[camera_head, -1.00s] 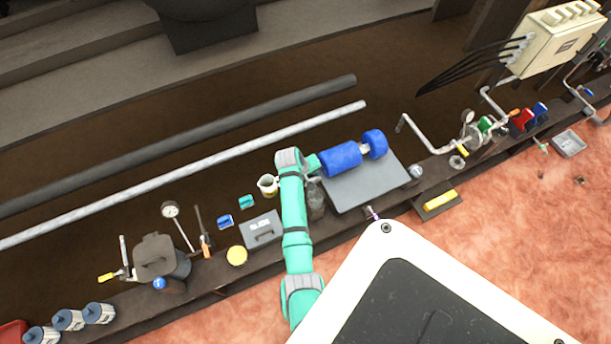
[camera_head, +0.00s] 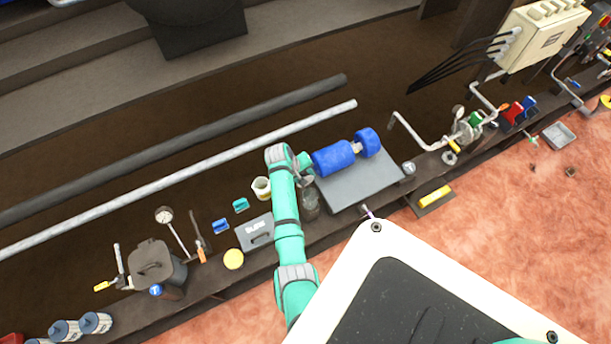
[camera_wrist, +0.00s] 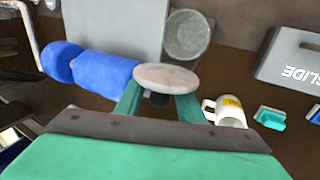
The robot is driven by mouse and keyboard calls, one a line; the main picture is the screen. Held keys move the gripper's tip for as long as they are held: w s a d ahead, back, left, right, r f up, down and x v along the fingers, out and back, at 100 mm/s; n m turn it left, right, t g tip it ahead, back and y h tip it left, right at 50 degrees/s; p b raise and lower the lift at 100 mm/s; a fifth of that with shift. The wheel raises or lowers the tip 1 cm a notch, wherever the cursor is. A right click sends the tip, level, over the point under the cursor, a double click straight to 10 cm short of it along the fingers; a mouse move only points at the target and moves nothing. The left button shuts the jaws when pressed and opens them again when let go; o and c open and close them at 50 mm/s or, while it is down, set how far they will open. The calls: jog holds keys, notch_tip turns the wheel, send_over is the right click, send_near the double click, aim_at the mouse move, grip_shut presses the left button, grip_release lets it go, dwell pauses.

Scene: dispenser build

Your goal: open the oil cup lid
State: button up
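The oil cup lid (camera_wrist: 167,77) is a pale round disc in the wrist view. My gripper (camera_wrist: 160,103) has its two green fingers closed around the dark knob below the disc. The oil cup (camera_wrist: 188,37) is a grey round cup just beyond the lid, with its mouth uncovered and its inside showing. The lid looks apart from the cup, though it overlaps the cup's lower edge in this view. In the head view the cup (camera_head: 311,206) stands right of my forearm, in front of the grey plate. My fingertips and the lid are hard to make out there.
A blue cylindrical motor (camera_head: 334,157) lies on a grey plate (camera_head: 362,190) close to my gripper. A white mug (camera_wrist: 226,112) and a teal block (camera_wrist: 270,118) stand nearby. A grey case marked SLIDE (camera_head: 256,232) sits left of my arm.

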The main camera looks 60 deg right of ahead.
jog(key=shift+r, duration=0.1)
jog(key=v, duration=1)
jog(key=shift+r, duration=0.3)
jog(key=shift+a, duration=0.1)
